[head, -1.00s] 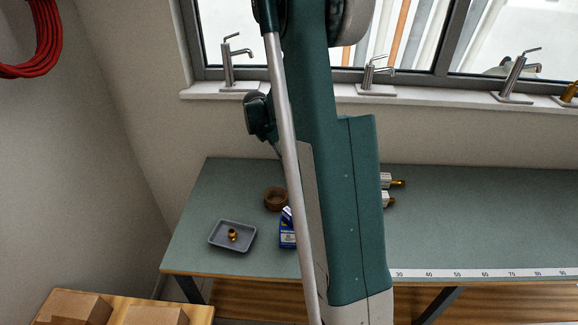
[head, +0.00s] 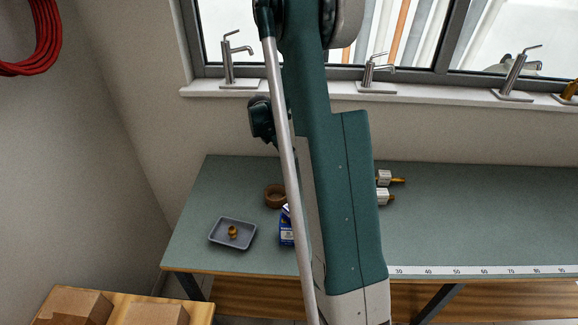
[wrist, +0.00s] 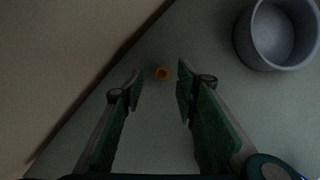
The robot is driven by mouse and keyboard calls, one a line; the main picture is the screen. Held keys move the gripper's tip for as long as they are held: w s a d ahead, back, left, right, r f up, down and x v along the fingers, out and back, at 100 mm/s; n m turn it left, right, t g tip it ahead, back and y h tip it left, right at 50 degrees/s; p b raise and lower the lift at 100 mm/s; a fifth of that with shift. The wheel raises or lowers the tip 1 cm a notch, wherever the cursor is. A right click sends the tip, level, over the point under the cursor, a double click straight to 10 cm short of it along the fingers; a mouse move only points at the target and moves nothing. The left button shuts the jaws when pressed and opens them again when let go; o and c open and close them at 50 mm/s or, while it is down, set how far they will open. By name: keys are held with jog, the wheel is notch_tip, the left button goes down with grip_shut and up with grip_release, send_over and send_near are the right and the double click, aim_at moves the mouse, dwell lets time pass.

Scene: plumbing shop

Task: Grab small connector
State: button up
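A small orange-brass ring-shaped connector (wrist: 162,73) lies on the bench top in the wrist view, just beyond my fingertips. My gripper (wrist: 160,88) is open and empty, with one green-padded finger on each side of the line to the connector. The gap to the connector is hard to judge, and no finger seems to touch it. In the head view my arm covers the middle of the bench and hides the gripper. Another small brass fitting (head: 233,231) sits in a grey tray (head: 213,238) at the bench's left.
A grey round container (wrist: 243,45) stands right of the connector in the wrist view. A brown ring-shaped roll (head: 274,196), a blue box (head: 286,230) and white-labelled brass parts (head: 384,178) lie near my arm. The bench's right side (head: 480,215) is clear.

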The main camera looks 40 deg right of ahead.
jog(key=shift+f, duration=0.2)
jog(key=shift+s+x, duration=0.2)
jog(key=shift+x, duration=2.25)
jog(key=shift+a, duration=0.1)
jog(key=c, duration=0.9)
